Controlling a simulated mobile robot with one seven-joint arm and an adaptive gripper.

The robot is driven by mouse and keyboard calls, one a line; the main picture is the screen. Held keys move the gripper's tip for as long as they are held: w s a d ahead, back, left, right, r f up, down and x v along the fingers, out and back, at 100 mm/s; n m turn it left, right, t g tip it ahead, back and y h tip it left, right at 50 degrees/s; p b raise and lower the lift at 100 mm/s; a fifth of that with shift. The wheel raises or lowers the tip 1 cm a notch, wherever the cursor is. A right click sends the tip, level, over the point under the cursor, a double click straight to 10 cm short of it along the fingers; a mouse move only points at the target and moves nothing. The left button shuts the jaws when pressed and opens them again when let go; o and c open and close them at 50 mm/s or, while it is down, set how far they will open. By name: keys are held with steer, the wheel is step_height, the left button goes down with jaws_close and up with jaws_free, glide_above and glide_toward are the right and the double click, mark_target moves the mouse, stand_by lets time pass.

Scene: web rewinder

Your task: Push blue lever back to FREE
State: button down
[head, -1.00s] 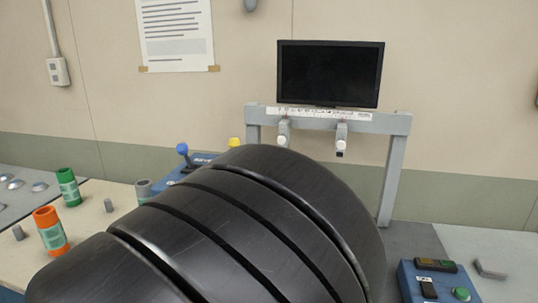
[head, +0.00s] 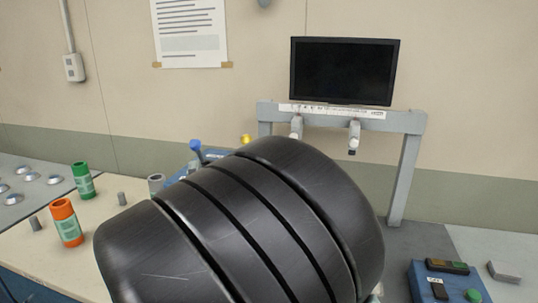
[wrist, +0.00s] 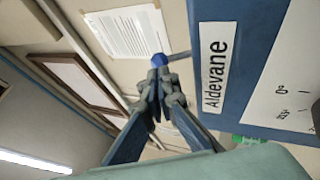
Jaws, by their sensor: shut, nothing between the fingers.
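In the wrist view the blue knob (wrist: 159,60) is just beyond the tips of my gripper (wrist: 158,82). Its thin shaft runs right toward the blue housing (wrist: 232,75) labelled "Aldevane". My gripper is shut and empty. Whether the tips touch the knob I cannot tell. I cannot read a FREE mark.
A monitor (head: 344,71) stands above a grey frame (head: 402,180) at the back. Orange (head: 66,222) and green (head: 82,181) tubes stand on the left bench. A blue button box (head: 448,283) is at right front. The wall is close behind.

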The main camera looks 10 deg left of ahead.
mark_target(196, 148)
steer(key=shift+x, duration=2.15)
steer(key=shift+r+p, duration=0.3)
steer(key=shift+p, duration=0.35)
steer(key=shift+w+m+h, duration=0.1)
steer(key=shift+m+h, duration=0.2)
